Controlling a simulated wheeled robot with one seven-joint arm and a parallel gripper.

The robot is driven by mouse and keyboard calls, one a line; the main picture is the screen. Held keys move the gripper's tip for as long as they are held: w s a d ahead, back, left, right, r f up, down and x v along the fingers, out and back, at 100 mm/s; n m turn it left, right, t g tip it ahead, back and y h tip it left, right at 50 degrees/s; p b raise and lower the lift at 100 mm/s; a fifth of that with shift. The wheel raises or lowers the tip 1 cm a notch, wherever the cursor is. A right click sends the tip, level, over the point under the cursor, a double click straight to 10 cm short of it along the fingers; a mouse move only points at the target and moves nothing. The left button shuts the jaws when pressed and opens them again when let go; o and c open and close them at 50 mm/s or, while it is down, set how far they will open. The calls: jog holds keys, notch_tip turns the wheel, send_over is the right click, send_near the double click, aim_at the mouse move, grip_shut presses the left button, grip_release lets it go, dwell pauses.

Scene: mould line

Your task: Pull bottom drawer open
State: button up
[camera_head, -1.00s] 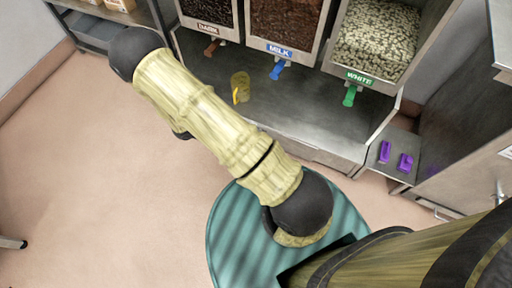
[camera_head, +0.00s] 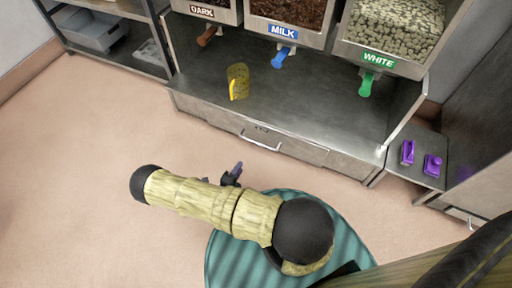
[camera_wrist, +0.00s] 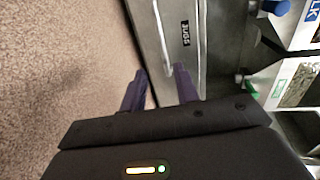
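A steel drawer front (camera_head: 290,147) with a bar handle (camera_head: 262,145) and a small dark label is set under the dispenser counter. It appears shut. In the wrist view the label (camera_wrist: 185,33) seems to read "JUGS", and the handle (camera_wrist: 163,40) runs up the picture from near the fingertips. I cannot tell whether another drawer lies below it. My gripper (camera_head: 236,172) is in front of the drawer, apart from it in the head view. In the wrist view its two dark purple fingers (camera_wrist: 160,72) are spread with nothing held between them.
Purple items (camera_head: 432,165) lie on a side ledge at right. A shelf rack with a grey bin (camera_head: 92,30) is at upper left. The floor at left is clear.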

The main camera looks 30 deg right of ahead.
aim_at(256, 142)
jog(key=shift+r, duration=0.1)
jog(key=b+x, duration=0.7)
jog(key=x, duration=0.9)
jog(key=shift+b, duration=0.4)
jog(key=shift+w+d, duration=0.4)
jog(key=shift+d, duration=0.2)
grip_shut()
